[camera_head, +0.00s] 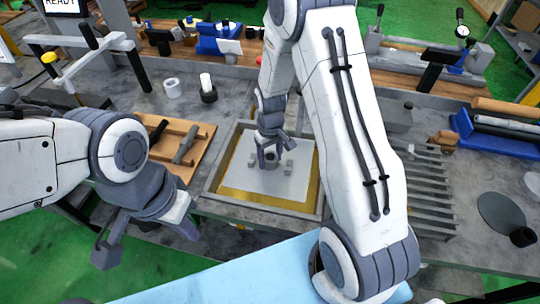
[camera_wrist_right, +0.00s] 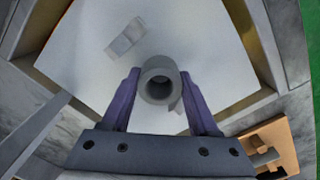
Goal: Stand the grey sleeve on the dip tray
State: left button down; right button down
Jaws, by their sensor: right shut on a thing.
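The grey sleeve (camera_wrist_right: 158,82) is a short hollow tube. In the right wrist view its open end faces the camera between the two purple fingers. My right gripper (camera_head: 270,157) is shut on it, over the pale plate of the dip tray (camera_head: 212,180). The tray also shows in the wrist view (camera_wrist_right: 75,45), with a yellow inner edge. I cannot tell whether the sleeve touches the plate. My left gripper (camera_head: 148,238) is open and empty, low at the left, away from the tray.
A small grey block (camera_wrist_right: 125,38) shows on the plate ahead of the sleeve. A wooden board (camera_head: 200,145) with grey parts lies left of the tray. A slatted grey rack (camera_head: 425,190) is at the right. A white roll (camera_head: 173,88) stands behind.

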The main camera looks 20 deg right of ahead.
jog(key=shift+f, duration=0.2)
jog(key=shift+c, duration=0.7)
grip_release()
jog(key=shift+r, duration=0.1)
notch_tip(320, 180, up, 12)
jog(key=b, duration=0.2)
jog(key=s+a+r+n, duration=0.3)
jog(key=s+a+r, duration=0.2)
jog(key=s+a, duration=0.6)
jog(key=s+a+n+y, duration=0.1)
jog(key=s+a+n, duration=0.1)
jog(key=s, duration=1)
jog(key=shift+s+a+r, duration=0.35)
jog(key=shift+a+r, duration=0.1)
jog(key=shift+a, duration=0.15)
